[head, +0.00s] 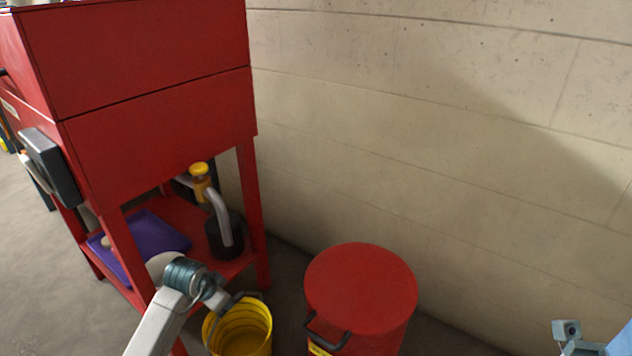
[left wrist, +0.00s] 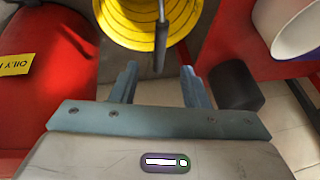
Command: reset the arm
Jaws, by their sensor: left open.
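My left arm (head: 160,325) comes in from the bottom left of the head view. In the left wrist view my left gripper (left wrist: 160,86) is open, with its two grey-blue fingers apart and nothing between them. It points at the yellow bucket (left wrist: 120,22), which is empty where its inside shows. The bucket's dark handle (left wrist: 161,35) reaches down toward the gap between the fingers.
A red lidded can (head: 360,285) stands right of the bucket. A red cart (head: 165,130) stands left; its lower shelf holds a purple tray (head: 165,240) and a black pot (head: 226,238) with a grey pipe. A concrete wall is behind. A grey-blue part (head: 567,332) shows lower right.

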